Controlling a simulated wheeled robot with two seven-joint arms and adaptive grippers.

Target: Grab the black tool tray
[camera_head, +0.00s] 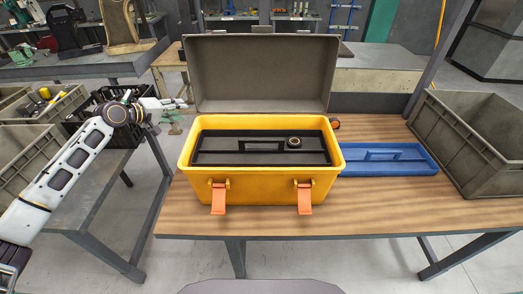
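The black tool tray (222,154) sits inside the top of an open yellow toolbox (250,184) on the wooden table. The tray has a raised handle (262,145) along its middle. A small dark round object with a tan ring (294,142) rests on it, right of the handle. The toolbox's grey lid (262,75) stands up at the back. My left gripper (182,104) is left of the toolbox, apart from it, above the gap between tables. It looks small and I cannot tell its finger opening. My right gripper is not in view.
A blue tray (390,160) lies on the table right of the toolbox. A grey crate (470,140) stands at the right end. Two orange latches (218,200) hang on the toolbox front. The table's front strip (380,218) is clear. Crates stand on the left table.

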